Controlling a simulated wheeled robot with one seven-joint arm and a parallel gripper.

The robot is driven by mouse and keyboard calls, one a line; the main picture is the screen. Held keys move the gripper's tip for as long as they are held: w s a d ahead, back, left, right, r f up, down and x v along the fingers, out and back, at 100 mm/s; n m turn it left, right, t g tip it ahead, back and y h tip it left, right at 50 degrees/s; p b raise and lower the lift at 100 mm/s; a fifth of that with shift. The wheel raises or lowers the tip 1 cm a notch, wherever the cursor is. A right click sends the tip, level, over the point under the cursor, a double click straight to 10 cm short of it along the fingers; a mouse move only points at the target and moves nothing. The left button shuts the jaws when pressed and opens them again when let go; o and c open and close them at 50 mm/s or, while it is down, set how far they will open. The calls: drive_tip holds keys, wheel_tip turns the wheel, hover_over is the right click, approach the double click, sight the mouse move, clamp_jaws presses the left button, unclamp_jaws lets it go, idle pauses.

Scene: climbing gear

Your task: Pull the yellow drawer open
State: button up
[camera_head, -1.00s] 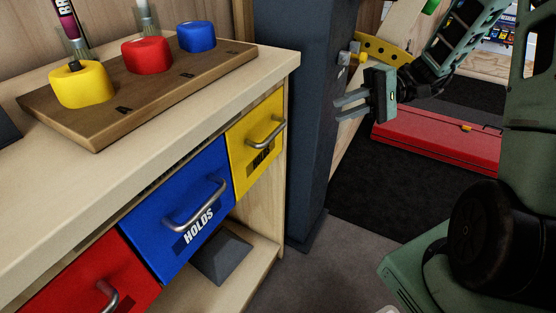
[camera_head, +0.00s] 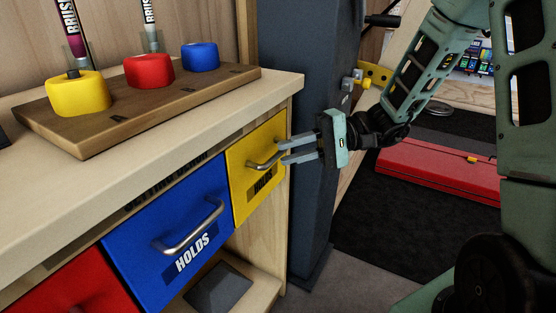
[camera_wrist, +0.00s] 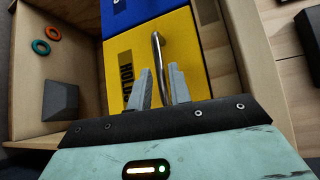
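The yellow drawer (camera_head: 249,192) is at the right end of the wooden bench's drawer row, with a curved metal handle (camera_head: 262,164) and a dark label. Its front looks shut. My gripper (camera_head: 281,152) is at the handle, coming from the right. In the wrist view the yellow front (camera_wrist: 126,48) fills the middle, and the handle (camera_wrist: 161,58) runs between the two fingers (camera_wrist: 160,86). The fingers are apart, with a gap visible around the bar. I cannot tell whether either finger touches it.
A blue drawer (camera_head: 140,240) and a red drawer (camera_head: 70,290) lie to the left. A dark column (camera_head: 300,60) stands just right of the bench. A wooden board (camera_head: 120,118) with colored holds is on top. A red case (camera_head: 430,168) lies on the dark mat behind.

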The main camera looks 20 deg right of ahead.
sight(278, 152)
drive_tip(key=shift+x, duration=1.65)
clamp_jaws()
